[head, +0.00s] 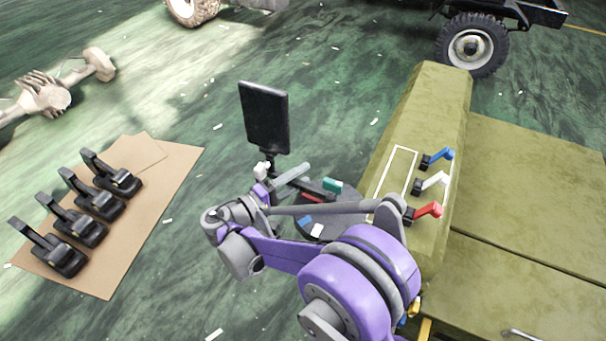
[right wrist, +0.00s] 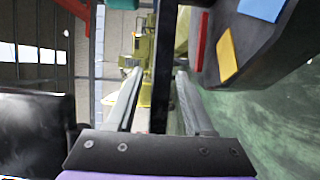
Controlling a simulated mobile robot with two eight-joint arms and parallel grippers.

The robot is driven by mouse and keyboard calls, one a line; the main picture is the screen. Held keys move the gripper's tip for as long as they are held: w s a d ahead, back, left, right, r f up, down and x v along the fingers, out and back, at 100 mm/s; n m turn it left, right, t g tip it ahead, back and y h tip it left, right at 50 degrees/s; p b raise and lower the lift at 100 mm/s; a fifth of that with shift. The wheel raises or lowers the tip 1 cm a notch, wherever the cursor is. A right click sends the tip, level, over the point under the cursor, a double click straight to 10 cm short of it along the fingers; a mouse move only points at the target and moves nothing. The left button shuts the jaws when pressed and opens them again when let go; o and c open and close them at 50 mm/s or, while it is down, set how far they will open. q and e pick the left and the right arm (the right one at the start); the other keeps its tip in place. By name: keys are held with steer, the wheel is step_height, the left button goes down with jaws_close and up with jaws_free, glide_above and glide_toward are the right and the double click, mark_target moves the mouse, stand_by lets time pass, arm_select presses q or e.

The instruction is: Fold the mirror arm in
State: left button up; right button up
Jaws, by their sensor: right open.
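The mirror is a dark upright rectangular panel (head: 265,118) left of the olive chassis hood in the head view. A short stem runs down from it to a spot hidden behind my right gripper. In the right wrist view a dark panel (right wrist: 38,135), probably the mirror, fills the lower left. My right gripper (head: 292,175) is just below the mirror, its grey fingers pointing up and right. It is open. In the right wrist view a thin dark bar (right wrist: 163,60), probably the mirror arm, shows between the fingers (right wrist: 160,78); contact cannot be told. My left gripper is not in view.
A round dark tray (head: 350,192) with coloured pieces is close by, partly hidden by my right arm. Blue, white and red levers (head: 433,182) stand on the olive hood (head: 440,105). Several black clamp-like parts (head: 100,192) lie on brown board at left.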

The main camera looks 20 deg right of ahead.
steer(key=v, duration=0.9)
steer(key=shift+a+p, duration=0.3)
steer(key=shift+s, duration=0.1)
